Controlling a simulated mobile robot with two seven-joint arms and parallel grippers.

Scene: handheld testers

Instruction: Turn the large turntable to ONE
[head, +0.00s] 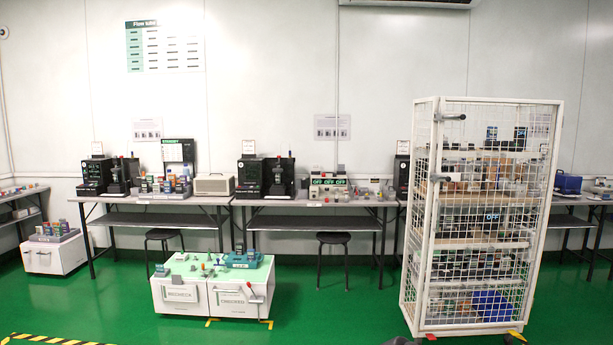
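I cannot make out a large turntable or a ONE mark for sure at this distance. Handheld testers and devices stand small and far off on the long grey tables (290,202) along the back wall. Black tester stations (97,174) stand at the left, and another (252,176) stands near the middle. A device with green OFF displays (328,181) stands right of it. A low white cabinet (180,299) with a pale green top carries small parts and a teal device (241,260).
A tall white wire cage cart (433,240) with loaded shelves stands at the right, in front of the tables. Black stools (333,239) stand by the tables. A white box (45,258) stands at the left. Green floor (330,310) is clear between cabinet and cage.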

